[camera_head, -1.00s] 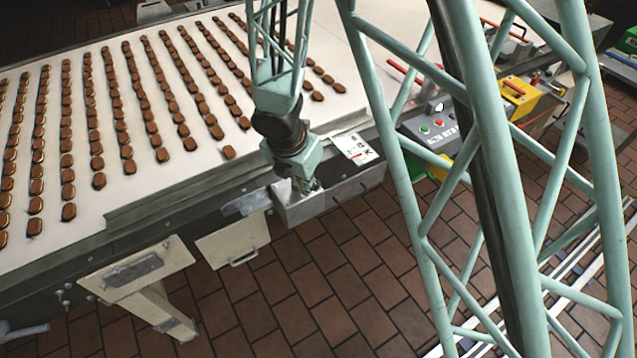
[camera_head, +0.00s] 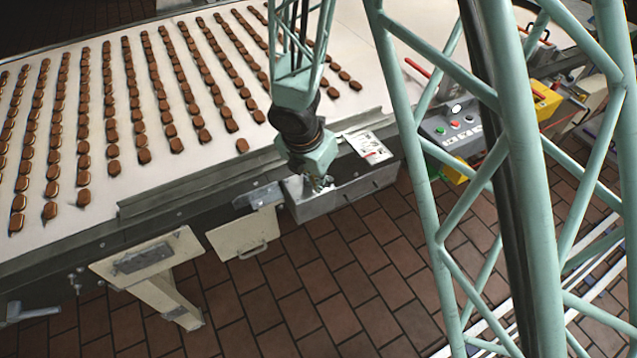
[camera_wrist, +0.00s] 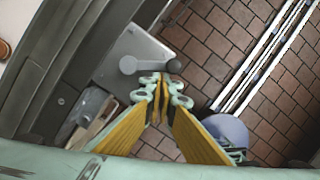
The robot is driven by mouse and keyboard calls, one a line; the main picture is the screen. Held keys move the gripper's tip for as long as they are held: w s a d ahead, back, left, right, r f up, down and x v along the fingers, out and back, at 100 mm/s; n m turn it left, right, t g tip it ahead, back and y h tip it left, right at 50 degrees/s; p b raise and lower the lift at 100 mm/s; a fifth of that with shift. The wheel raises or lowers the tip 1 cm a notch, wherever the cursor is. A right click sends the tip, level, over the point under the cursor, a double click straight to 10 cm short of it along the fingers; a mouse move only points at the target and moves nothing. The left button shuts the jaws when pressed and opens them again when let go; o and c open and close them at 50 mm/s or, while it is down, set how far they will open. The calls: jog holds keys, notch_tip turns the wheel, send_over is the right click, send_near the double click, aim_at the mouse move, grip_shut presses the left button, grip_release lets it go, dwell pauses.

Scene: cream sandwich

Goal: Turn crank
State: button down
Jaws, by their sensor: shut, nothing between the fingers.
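A small grey crank (camera_wrist: 150,65), an arm with a round end on each side, lies over the top of a grey metal box (camera_wrist: 138,45) in the wrist view. The same box (camera_head: 352,192) sticks out from the conveyor's front side in the head view. My gripper (camera_wrist: 162,82) is shut and empty, its fingertips right at the near side of the crank's right end. I cannot tell whether they touch it. In the head view my gripper (camera_head: 322,184) points down over the box's left part and hides the crank there.
The conveyor (camera_head: 230,165) with rows of brown biscuits lies behind the box. A white label card (camera_head: 368,147) lies at its edge. A button panel (camera_head: 452,125) stands to the right. A beige flap (camera_head: 243,235) hangs left of the box. Tiled floor lies open in front.

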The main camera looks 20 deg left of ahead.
jog(key=s+r+p, duration=0.1)
jog(key=s+r, duration=0.5)
jog(key=r, duration=0.3)
jog(key=shift+a+r+p, duration=0.2)
jog(key=shift+r+p, duration=0.1)
jog(key=shift+r, duration=0.05)
jog(key=shift+s, duration=0.1)
dwell(0.6)
